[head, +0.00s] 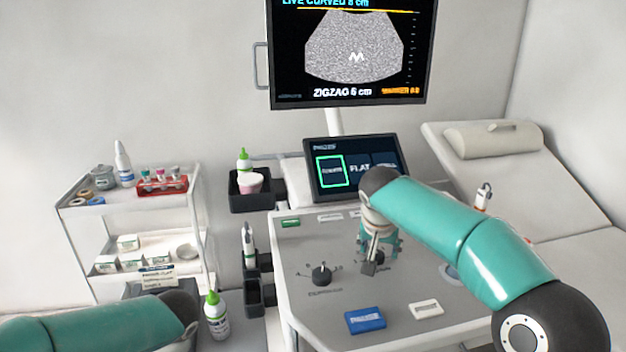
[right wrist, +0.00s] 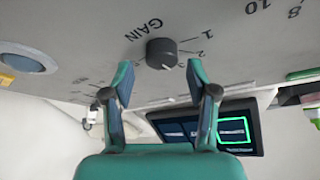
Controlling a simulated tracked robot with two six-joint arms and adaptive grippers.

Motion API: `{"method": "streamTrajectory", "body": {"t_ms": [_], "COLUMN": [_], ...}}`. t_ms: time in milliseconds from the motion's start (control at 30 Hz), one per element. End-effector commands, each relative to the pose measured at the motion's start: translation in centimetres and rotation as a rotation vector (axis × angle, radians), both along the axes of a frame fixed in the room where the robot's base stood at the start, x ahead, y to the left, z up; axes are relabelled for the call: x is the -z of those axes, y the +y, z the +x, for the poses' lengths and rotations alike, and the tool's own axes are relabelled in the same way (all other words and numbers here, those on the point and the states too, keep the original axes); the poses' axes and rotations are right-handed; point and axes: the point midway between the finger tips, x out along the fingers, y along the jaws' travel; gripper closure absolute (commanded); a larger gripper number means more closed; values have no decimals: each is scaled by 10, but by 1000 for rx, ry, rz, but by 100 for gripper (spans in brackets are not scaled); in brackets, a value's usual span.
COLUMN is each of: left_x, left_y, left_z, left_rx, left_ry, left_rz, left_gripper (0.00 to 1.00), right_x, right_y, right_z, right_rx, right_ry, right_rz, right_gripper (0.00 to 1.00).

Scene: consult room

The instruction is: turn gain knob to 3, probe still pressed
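The gain knob (right wrist: 162,53) is dark and round, on the grey console top (head: 300,240), beside the printed word GAIN and the numerals 1 and 2. Its pointer setting is not readable. My right gripper (right wrist: 160,76) is open, its fingers apart on either side, with the knob just beyond the tips. In the head view my right gripper (head: 370,266) points down at the console and mostly hides that knob. A white probe-like handpiece (head: 249,245) stands at the console's left side; another (head: 484,196) stands by the couch. Neither is seen pressed. My left gripper is not seen.
A second dark knob (head: 321,276) stands to the left on the console. A blue block (head: 365,320) and a white block (head: 426,309) lie near the front. The monitor (head: 350,50) shows a grainy scan; a touchscreen (head: 350,165) stands below. A trolley (head: 185,185) is left.

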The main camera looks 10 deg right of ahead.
Motion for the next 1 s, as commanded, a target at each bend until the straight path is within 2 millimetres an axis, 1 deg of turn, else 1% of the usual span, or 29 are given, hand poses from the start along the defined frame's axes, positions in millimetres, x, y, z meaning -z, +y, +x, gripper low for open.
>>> {"method": "streamTrajectory", "body": {"t_ms": [167,267,367,600,700,800,1000], "left_x": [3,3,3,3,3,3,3], "left_y": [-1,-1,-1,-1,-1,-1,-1], "left_z": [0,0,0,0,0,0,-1], "left_rx": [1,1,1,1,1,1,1], "left_ry": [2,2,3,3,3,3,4], "left_rz": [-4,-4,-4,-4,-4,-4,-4], "left_gripper": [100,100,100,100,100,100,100], "right_x": [0,-1,0,-1,-1,-1,-1], "right_y": [-1,-2,-3,-2,-2,-1,-1], "right_z": [0,0,-1,0,0,0,0], "right_rx": [-2,-38,-133,-414,-497,-542,-552], "right_ry": [-2,-2,-3,-3,-4,-4,-4], "right_rz": [-1,0,1,2,2,-1,0], "right_gripper": [42,42,42,42,42,42,42]}}
